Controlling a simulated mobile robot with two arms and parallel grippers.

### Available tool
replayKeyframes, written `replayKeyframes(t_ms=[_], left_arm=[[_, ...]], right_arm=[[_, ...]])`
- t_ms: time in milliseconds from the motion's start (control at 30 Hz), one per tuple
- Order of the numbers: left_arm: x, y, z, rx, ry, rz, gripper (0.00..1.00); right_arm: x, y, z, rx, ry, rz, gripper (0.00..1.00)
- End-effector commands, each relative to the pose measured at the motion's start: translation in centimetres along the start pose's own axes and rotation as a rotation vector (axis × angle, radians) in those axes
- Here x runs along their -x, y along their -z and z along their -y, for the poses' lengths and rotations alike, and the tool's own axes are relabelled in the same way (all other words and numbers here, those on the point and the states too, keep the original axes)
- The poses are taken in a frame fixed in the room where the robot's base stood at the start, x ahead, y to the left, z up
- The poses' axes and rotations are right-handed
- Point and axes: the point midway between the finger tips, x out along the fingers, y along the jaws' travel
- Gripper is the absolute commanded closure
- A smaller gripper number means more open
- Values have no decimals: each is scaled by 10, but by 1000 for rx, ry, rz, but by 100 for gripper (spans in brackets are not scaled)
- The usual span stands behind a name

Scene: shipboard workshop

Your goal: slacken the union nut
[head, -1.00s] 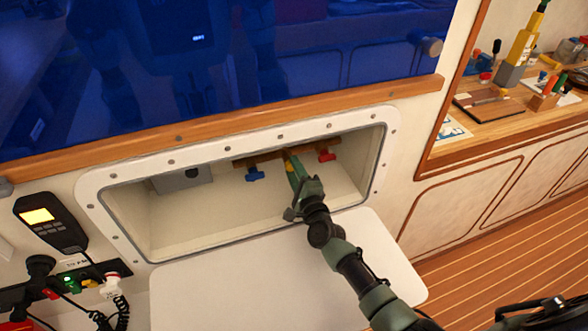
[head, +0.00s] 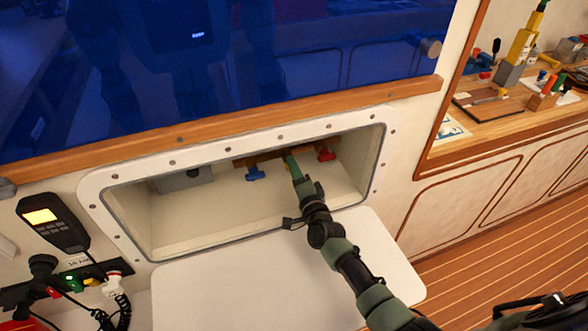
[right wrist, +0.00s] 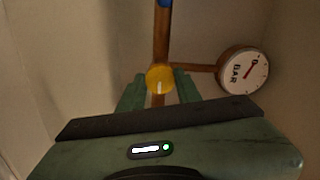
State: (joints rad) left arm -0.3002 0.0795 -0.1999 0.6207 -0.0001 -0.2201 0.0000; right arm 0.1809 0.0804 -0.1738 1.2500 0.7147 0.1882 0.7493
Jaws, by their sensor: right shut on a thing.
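The union nut (right wrist: 160,78) is a yellow, round fitting with a pale mark, on a copper pipe (right wrist: 161,40) in the right wrist view. My right gripper (head: 291,160) reaches into the wall recess. Its green fingers (right wrist: 160,86) stand on either side of the nut and are shut on it. In the head view the fingers and wrist largely hide the nut. My left gripper is not in view.
A pressure gauge (right wrist: 244,70) branches off the pipe close beside the fingers. A blue valve handle (head: 255,174) and a red one (head: 326,155) flank the gripper.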

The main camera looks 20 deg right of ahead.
Motion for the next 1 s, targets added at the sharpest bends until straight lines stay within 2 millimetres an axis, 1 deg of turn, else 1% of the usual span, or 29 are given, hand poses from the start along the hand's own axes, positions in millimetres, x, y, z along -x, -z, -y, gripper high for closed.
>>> replayKeyframes(t_ms=[267,300,367,400,667,767,867,1000], left_arm=[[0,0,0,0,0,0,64],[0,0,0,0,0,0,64],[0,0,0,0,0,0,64],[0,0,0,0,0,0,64],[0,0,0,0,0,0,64],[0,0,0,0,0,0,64],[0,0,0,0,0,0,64],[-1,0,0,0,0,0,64]], right_arm=[[1,-2,-2,-1,-4,3,100],[1,-2,-2,-1,-4,3,64],[1,-2,-2,-1,-4,3,47],[1,-2,-2,-1,-4,3,45],[1,-1,-1,-1,-2,1,45],[6,-1,-2,-2,-3,1,45],[18,-1,-2,-3,-3,1,45],[44,-2,-3,-3,-4,2,45]])
